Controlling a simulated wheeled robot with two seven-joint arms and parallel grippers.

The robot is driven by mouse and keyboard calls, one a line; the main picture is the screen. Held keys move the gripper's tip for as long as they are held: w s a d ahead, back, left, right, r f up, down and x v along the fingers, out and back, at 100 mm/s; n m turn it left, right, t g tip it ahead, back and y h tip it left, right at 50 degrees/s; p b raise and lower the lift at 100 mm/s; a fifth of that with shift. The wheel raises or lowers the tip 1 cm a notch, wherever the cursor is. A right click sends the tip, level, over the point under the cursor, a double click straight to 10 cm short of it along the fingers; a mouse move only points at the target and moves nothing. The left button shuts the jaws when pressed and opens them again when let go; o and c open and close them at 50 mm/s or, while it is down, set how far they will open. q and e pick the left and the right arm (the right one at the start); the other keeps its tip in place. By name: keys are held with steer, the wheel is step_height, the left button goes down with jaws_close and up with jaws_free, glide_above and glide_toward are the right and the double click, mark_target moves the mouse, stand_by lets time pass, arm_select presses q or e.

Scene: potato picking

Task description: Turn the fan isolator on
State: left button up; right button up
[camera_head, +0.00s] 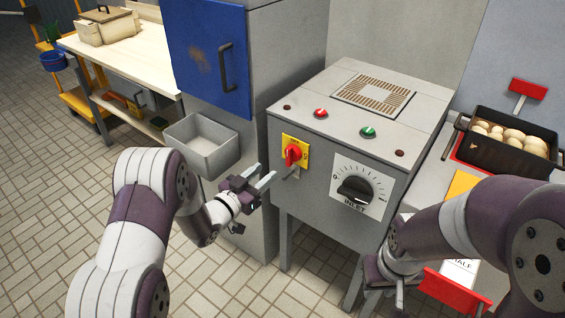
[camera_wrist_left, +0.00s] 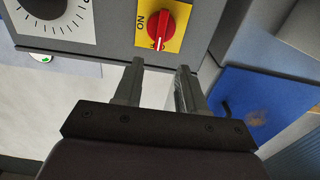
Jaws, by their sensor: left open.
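The fan isolator is a red rotary knob (camera_head: 292,154) on a yellow plate (camera_head: 304,147), on the left of the grey machine's front face. In the left wrist view the knob (camera_wrist_left: 157,26) shows a white line pointing down the picture, with "ON" lettering at the plate's left. My left gripper (camera_head: 263,178) is open and empty, just left of and below the knob, apart from it. In the wrist view its two fingertips (camera_wrist_left: 160,67) point towards the knob. My right gripper (camera_head: 388,287) is low at the right, partly hidden by its arm; its jaws are unclear.
The black inlet dial (camera_head: 355,190) is right of the isolator. Red (camera_head: 320,113) and green (camera_head: 367,132) buttons sit on the machine top. A grey open bin (camera_head: 205,160) is by the blue-doored cabinet (camera_head: 208,55). A black potato crate (camera_head: 545,163) stands at right.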

mark_target(287, 153)
arm_select(q)
steer(key=x, duration=0.9)
steer(key=shift+w+d, duration=0.25)
steer(key=shift+d, duration=0.05)
steer(key=shift+c, duration=0.3)
steer(key=shift+b, duration=0.3)
jaws_close()
